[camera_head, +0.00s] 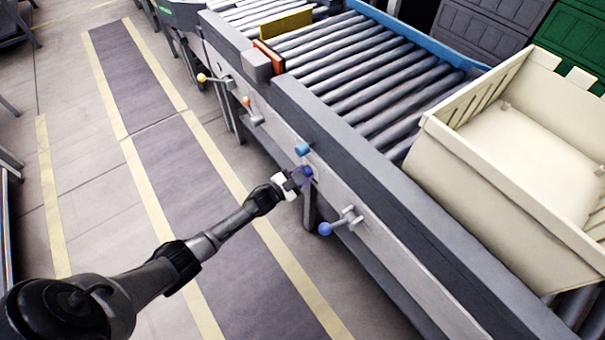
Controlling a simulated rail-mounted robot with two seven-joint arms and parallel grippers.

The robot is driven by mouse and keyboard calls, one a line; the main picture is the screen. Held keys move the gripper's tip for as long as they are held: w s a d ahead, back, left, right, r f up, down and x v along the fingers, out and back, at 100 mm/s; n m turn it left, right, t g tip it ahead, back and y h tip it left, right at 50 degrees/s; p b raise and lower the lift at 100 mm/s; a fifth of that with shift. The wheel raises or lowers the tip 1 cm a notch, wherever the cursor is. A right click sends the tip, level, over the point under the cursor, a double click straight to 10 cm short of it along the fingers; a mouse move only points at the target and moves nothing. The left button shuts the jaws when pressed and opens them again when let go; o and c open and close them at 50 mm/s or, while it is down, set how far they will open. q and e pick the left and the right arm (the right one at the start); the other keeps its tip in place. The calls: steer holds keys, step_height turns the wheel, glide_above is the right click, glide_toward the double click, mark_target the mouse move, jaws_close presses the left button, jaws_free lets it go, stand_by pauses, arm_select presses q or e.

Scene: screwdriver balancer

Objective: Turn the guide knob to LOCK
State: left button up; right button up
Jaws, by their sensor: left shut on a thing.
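The guide knob (308,171) is a small blue-purple knob on the grey side rail of the roller conveyor. My left gripper (299,177) reaches it from the left and is shut on it; the jaws hide part of the knob. I cannot read any LOCK marking or tell the knob's angle. My right gripper is not in view.
A lever with a blue ball (325,228) sticks out below right of the knob. Levers with an orange ball (246,101) and a yellow ball (202,77) are farther up the rail. A cream crate (470,150) stands on the rollers at right.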

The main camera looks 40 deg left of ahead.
arm_select(q)
steer(key=o, duration=0.9)
steer(key=p+v, duration=0.4)
steer(key=v, duration=1)
steer(key=shift+w, duration=0.1)
